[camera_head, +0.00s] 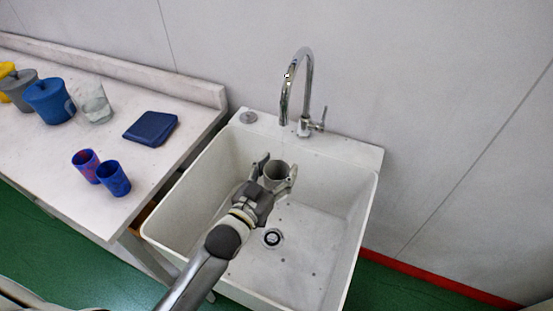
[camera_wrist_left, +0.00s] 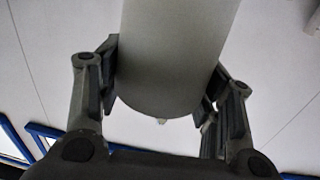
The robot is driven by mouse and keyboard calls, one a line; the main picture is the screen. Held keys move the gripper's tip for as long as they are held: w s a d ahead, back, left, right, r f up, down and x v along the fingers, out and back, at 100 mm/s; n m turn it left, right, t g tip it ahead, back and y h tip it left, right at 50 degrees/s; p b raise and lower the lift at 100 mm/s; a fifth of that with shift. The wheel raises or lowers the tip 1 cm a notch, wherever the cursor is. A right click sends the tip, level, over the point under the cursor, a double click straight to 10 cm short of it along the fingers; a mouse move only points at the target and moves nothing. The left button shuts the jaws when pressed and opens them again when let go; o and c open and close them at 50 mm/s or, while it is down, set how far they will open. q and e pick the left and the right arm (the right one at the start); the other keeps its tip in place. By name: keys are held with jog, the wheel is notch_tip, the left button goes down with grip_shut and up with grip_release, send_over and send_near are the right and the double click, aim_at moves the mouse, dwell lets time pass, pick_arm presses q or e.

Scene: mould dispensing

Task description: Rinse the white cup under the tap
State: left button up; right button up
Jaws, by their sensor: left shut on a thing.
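My left gripper (camera_head: 275,178) is shut on the white cup (camera_head: 276,171), which looks greyish in this light. It holds the cup upright inside the white sink (camera_head: 330,225), above the basin floor. The wrist view shows the cup (camera_wrist_left: 172,55) between the two finger pads of the left gripper (camera_wrist_left: 165,85). The chrome tap (camera_head: 306,85) stands at the back of the sink, its spout end above and slightly right of the cup. I see no water stream from it. My right gripper is out of view.
The sink drain (camera_head: 272,238) is uncovered. The wall is close behind the tap.

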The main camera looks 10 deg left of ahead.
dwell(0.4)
pick_arm(q)
jog(key=s+r+p, duration=0.4)
jog(key=s+p, duration=0.1)
jog(key=shift+d+p, duration=0.25)
jog(key=shift+p, duration=0.05)
dwell(0.8)
